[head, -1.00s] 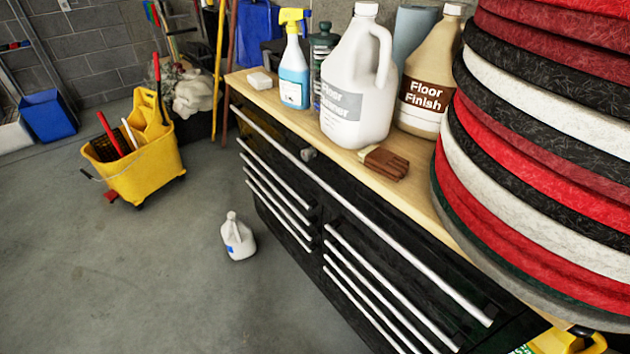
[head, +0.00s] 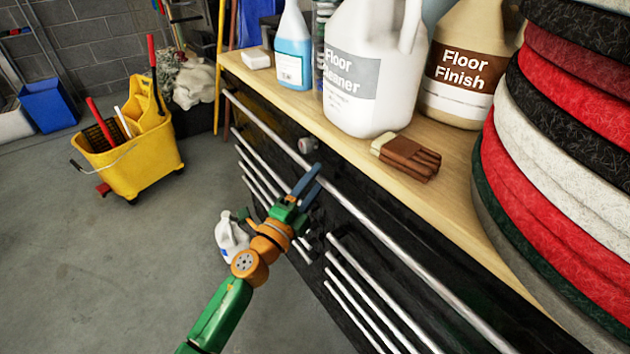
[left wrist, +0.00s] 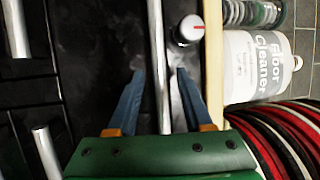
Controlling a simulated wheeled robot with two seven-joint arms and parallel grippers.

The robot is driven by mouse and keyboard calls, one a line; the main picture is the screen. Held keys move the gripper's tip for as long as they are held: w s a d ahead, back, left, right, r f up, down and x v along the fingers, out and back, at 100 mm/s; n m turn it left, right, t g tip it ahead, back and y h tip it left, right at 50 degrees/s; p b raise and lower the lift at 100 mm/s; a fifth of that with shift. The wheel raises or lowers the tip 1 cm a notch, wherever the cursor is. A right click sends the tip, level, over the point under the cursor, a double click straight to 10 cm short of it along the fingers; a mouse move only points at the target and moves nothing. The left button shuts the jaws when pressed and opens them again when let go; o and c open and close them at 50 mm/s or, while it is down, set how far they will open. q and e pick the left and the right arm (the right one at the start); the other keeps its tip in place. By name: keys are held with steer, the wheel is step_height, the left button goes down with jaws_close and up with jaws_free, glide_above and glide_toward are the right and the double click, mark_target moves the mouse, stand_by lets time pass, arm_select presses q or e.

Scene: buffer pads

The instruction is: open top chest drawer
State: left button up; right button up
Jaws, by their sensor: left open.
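A black tool chest with a wooden top (head: 455,200) runs diagonally through the head view. Its top drawer is closed and has a long silver bar handle (head: 375,230); a round lock knob (head: 308,145) sits above the bar. My left gripper (head: 311,182) is open at the top drawer's front, by the bar. In the left wrist view the bar (left wrist: 158,70) runs between the two blue fingers of the gripper (left wrist: 155,88), with the lock knob (left wrist: 187,30) beyond the fingertips. I cannot tell whether a finger touches the bar. My right gripper is not in view.
On the chest top stand a white floor cleaner jug (head: 365,70), a floor finish jug (head: 462,75), a blue spray bottle (head: 292,50), a brown brush (head: 408,157) and stacked round pads (head: 560,150). A white jug (head: 230,238) and yellow mop bucket (head: 140,160) stand on the floor.

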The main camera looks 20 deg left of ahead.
arm_select(q)
jaws_close()
stand_by(1.4)
